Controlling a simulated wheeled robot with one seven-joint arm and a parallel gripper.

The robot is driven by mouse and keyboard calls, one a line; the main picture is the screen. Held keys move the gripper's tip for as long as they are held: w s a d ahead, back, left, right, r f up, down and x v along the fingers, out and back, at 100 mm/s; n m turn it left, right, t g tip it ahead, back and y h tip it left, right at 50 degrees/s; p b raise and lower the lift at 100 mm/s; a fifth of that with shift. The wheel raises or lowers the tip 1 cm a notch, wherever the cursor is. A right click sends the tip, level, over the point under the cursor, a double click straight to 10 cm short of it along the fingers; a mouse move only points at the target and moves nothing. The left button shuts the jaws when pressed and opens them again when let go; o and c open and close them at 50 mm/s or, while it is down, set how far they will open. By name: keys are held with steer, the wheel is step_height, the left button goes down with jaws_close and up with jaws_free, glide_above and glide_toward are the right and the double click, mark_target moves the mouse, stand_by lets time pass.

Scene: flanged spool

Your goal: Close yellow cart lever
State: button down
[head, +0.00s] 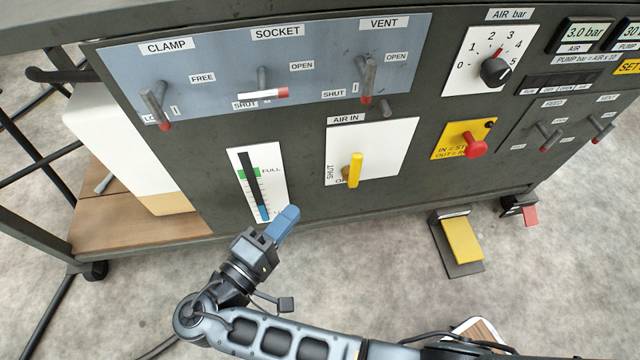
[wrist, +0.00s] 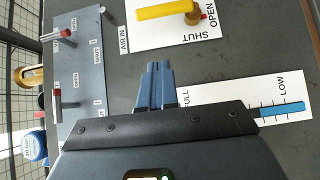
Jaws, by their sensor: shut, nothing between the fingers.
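The yellow lever (head: 355,170) sits on the white AIR IN plate (head: 398,145) on the cart's dark panel. In the head view its handle looks roughly upright, with SHUT printed to its left and OPEN below it, partly hidden. The wrist view shows the yellow handle (wrist: 165,12) near the top edge, lying across the picture, with SHUT beneath it and OPEN at the right. My gripper (head: 291,214) is shut and empty, its blue fingers together, below and left of the lever and apart from it. Its fingertips also show in the wrist view (wrist: 158,68).
A level gauge (head: 275,172) is on the panel just above my gripper. Clamp, socket and vent levers are on the blue-grey plate (head: 215,80) above. A red knob (head: 474,146) is right of the lever. A yellow pedal (head: 463,240) stands on the floor.

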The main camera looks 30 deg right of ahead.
steer(key=b, duration=0.1)
glide_toward(352, 167)
steer(key=w+d+f, duration=0.1)
steer(key=w+d, duration=0.3)
steer(key=shift+d, duration=0.8)
